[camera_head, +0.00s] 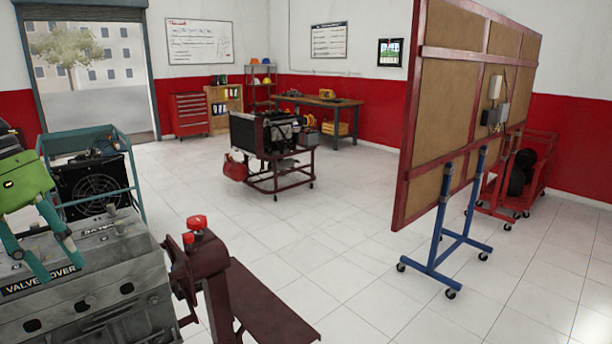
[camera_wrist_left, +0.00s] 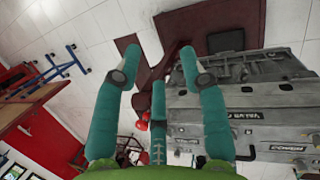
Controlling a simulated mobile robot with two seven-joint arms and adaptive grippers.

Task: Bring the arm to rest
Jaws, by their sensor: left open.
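My left gripper (camera_head: 57,262), with a green body and teal fingers, is at the left edge of the head view. It is open, with nothing between its fingers. It hangs over the grey engine trainer (camera_head: 110,262), close to the "VALVE COVER" label; I cannot tell whether the fingertips touch it. In the left wrist view the two teal fingers (camera_wrist_left: 161,54) are spread apart, with the dark red stand (camera_wrist_left: 152,80) and the floor beyond them. The grey engine shows on the right there (camera_wrist_left: 240,115). My right gripper is in neither view.
The dark red stand (camera_head: 208,275) with red knobs stands right beside the grey engine. A radiator unit in a teal frame (camera_head: 95,180) is behind it. A wheeled board (camera_head: 460,110) stands at right, another engine on a red cart (camera_head: 275,150) mid-room. The tiled floor between is clear.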

